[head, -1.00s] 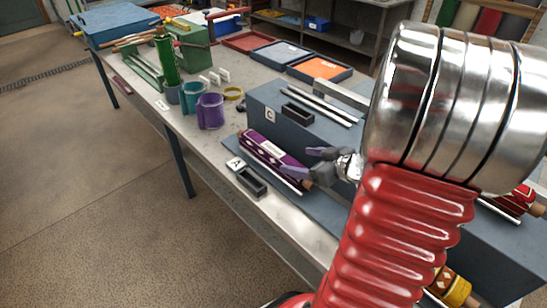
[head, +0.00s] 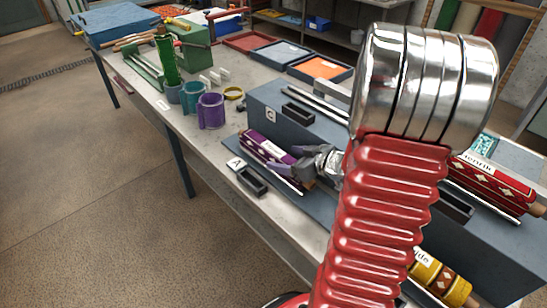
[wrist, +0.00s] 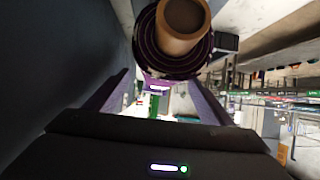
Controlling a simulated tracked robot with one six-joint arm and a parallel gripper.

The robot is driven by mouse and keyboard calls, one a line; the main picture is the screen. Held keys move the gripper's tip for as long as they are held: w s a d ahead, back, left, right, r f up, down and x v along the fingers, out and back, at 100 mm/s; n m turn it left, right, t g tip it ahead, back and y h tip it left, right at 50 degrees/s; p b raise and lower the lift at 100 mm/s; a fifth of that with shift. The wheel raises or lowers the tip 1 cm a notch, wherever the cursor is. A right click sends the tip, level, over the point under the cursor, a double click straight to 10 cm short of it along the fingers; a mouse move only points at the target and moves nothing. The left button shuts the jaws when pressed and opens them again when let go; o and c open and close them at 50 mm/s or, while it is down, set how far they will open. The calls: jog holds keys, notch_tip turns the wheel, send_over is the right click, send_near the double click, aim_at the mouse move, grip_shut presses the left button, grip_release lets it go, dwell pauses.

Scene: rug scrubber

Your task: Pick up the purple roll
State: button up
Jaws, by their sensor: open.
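The purple roll (head: 262,147), with a white label, lies beside the marker A on the near side of the blue-grey bench block. My gripper (head: 288,160) is open at the roll's right end and hides part of it in the head view. In the wrist view the roll's end, with a brown core (wrist: 182,20), fills the top middle, and my open gripper's two purple fingers (wrist: 160,98) lie to either side below it. The gap between the fingers looks empty. I cannot tell whether a finger touches the roll.
Purple (head: 210,111) and teal (head: 193,97) cups stand to the left on the bench. A red roll (head: 492,186) and a yellow roll (head: 442,280) lie to the right. A small black holder (head: 252,181) stands beside the purple roll. The raised block (head: 300,125) rises behind it.

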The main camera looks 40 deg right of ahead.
aim_at(277, 155)
jog(key=shift+x, duration=2.35)
jog(key=shift+a+r, duration=0.1)
jog(key=shift+a, duration=0.05)
jog(key=c, duration=1.7)
jog(key=shift+r, duration=0.1)
jog(key=shift+r, duration=4.95)
